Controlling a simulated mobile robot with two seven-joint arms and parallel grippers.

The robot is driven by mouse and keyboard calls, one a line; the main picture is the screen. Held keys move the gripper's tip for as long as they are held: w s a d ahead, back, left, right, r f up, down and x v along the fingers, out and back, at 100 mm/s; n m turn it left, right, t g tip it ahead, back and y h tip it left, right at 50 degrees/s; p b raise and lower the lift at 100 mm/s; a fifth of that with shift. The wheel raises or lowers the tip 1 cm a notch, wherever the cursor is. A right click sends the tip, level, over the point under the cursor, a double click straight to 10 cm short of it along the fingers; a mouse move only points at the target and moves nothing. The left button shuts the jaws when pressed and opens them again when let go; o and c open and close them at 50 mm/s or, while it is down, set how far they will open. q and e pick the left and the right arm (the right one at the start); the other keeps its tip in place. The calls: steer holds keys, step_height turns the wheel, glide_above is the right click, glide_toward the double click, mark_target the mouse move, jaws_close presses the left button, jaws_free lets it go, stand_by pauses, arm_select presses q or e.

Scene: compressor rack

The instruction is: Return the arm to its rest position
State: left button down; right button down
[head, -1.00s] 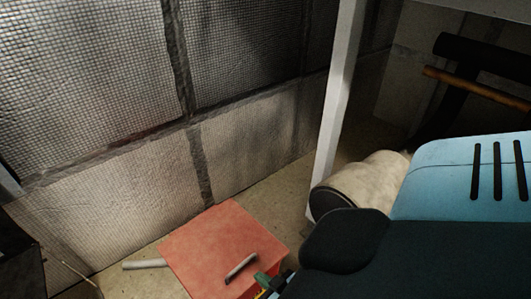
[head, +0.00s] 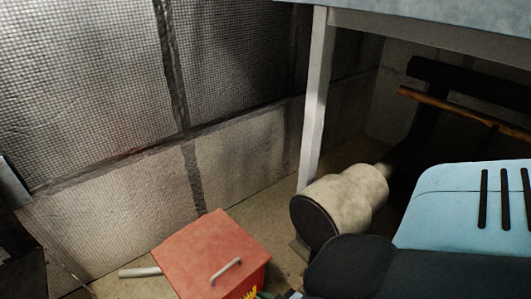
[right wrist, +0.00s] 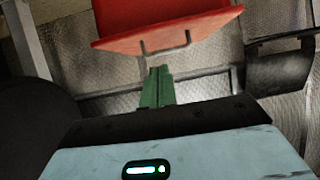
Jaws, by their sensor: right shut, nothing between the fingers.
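My right arm, blue and black, fills the lower right of the head view. My right gripper (right wrist: 157,88) has green fingers that are shut together and empty in the right wrist view. In the head view only a bit of green shows at the bottom edge, beside the red box. The red box (head: 208,250) stands on the floor with a small handle (head: 226,271) on its top. In the right wrist view the box (right wrist: 165,22) is just beyond my fingertips, with a visible gap. My left gripper is not in view.
A beige cylinder with a dark end (head: 350,196) lies right of the box, near a pale table leg (head: 316,110). A grey rod (head: 140,272) lies left of the box. Mesh wall panels (head: 95,90) stand behind. Dark and orange pipes (head: 455,102) run under the table.

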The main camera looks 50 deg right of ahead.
stand_by(0.4)
